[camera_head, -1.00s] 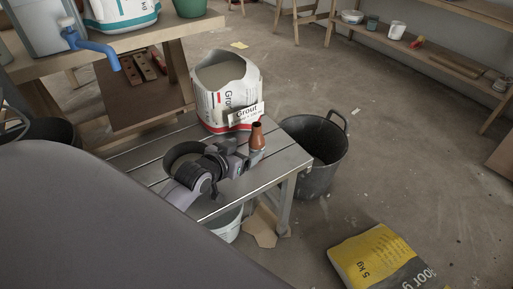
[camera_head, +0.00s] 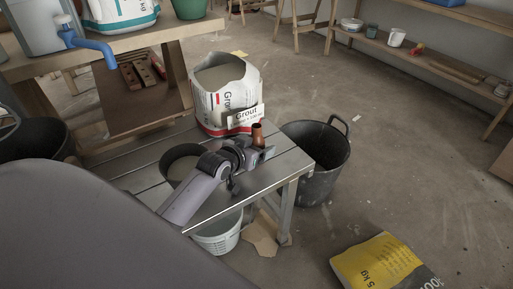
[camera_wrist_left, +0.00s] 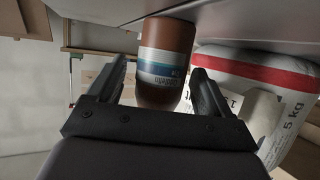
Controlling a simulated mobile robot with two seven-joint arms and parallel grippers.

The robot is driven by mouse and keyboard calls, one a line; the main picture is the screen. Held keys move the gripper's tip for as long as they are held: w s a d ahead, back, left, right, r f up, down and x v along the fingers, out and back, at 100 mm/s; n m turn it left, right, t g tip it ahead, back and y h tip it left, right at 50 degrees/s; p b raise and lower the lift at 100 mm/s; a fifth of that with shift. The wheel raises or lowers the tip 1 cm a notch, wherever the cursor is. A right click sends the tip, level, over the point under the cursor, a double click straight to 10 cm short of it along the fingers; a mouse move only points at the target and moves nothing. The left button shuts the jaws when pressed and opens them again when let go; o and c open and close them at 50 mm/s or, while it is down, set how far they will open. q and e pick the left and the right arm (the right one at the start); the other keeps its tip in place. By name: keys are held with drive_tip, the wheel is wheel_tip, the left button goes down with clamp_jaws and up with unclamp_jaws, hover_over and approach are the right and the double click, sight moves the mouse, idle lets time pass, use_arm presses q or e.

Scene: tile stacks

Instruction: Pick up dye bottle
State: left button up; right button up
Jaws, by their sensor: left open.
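The dye bottle (camera_head: 257,134), brown with a narrow neck, stands upright on the grey slatted bench (camera_head: 150,178). In the head view its lower part is hidden by my left gripper (camera_head: 262,154). In the left wrist view the bottle (camera_wrist_left: 166,50) shows a blue and white label and lies between the two fingers of my left gripper (camera_wrist_left: 160,78). The fingers are open, one on each side, with a visible gap at the left finger; I cannot tell whether the right finger touches it. My right gripper is not in view.
An open grout bag (camera_head: 222,98) with a label card stands right behind the bottle. A dark round pot (camera_head: 172,160) sits left of my gripper on the bench. A black bucket (camera_head: 325,170) stands beside the bench's right end. A yellow-grey sack (camera_head: 375,265) lies on the floor.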

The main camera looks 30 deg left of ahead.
use_arm(q)
drive_tip(key=c, duration=1.1)
